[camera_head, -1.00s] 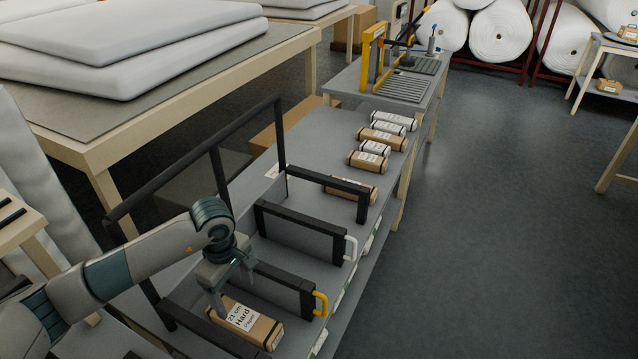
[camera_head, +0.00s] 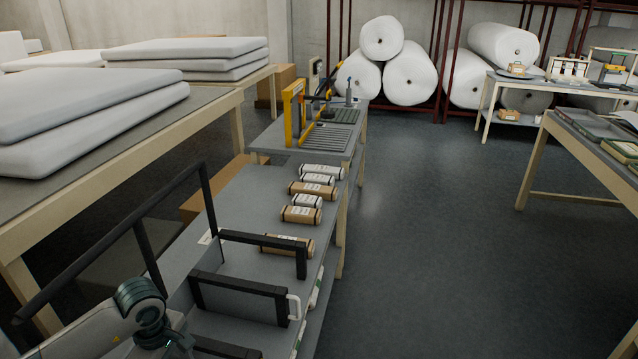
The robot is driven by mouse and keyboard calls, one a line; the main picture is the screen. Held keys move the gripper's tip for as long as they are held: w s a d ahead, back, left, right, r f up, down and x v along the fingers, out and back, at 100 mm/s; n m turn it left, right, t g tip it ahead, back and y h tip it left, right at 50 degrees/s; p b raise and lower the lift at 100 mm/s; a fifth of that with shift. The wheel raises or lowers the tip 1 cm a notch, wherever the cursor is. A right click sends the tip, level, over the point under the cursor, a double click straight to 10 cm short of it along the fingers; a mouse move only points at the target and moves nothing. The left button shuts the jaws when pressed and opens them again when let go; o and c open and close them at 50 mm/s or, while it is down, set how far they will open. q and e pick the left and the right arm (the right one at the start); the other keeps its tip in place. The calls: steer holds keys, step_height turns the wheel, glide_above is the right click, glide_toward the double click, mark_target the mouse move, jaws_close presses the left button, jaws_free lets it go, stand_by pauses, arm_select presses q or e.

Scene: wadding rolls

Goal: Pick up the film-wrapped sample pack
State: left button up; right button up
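Several small packs lie in a row on the long grey bench (camera_head: 233,190). White packs are at the far end (camera_head: 321,171), just nearer (camera_head: 317,180) and midway (camera_head: 307,201). Brown packs with pale labels lie among them (camera_head: 312,190), nearer (camera_head: 301,215) and behind a black divider frame (camera_head: 288,245). I cannot tell which is the film-wrapped sample pack. My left gripper (camera_head: 177,346) is at the bottom left edge, well short of the row; its fingers are cut off by the picture edge. My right gripper is out of view.
A yellow-framed device (camera_head: 294,113) stands beyond the packs. The floor (camera_head: 430,230) to the right is clear.

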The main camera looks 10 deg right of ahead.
arm_select(q)
steer(key=w+d+n+b, duration=0.1)
steer(key=d+n+b, duration=0.1)
steer(key=n, duration=0.6)
steer(key=w+d+r+n+g+h+b, duration=0.1)
steer(key=d+n+b, duration=0.1)
steer(key=n, duration=0.5)
steer(key=w+d+r+n+g+h+b, duration=0.1)
steer(key=d+n, duration=0.3)
steer(key=n, duration=0.4)
steer(key=shift+w+d+r+n+b, duration=0.2)
steer(key=shift+w+n+b, duration=0.1)
steer(key=shift+w+b, duration=0.4)
steer(key=n, duration=0.1)
steer(key=d+n, duration=0.1)
steer(key=n, duration=0.1)
steer(key=r+n+g+h+b, duration=0.1)
steer(key=shift+w+d, duration=0.1)
steer(key=shift+d, duration=0.2)
steer(key=shift+d+r+n+b, duration=0.15)
steer(key=shift+d+n, duration=0.05)
steer(key=shift+n, duration=0.5)
steer(key=shift+d+r+n+b, duration=0.15)
steer(key=shift+d+n, duration=0.05)
steer(key=shift+n, duration=0.5)
steer(key=shift+c, duration=0.3)
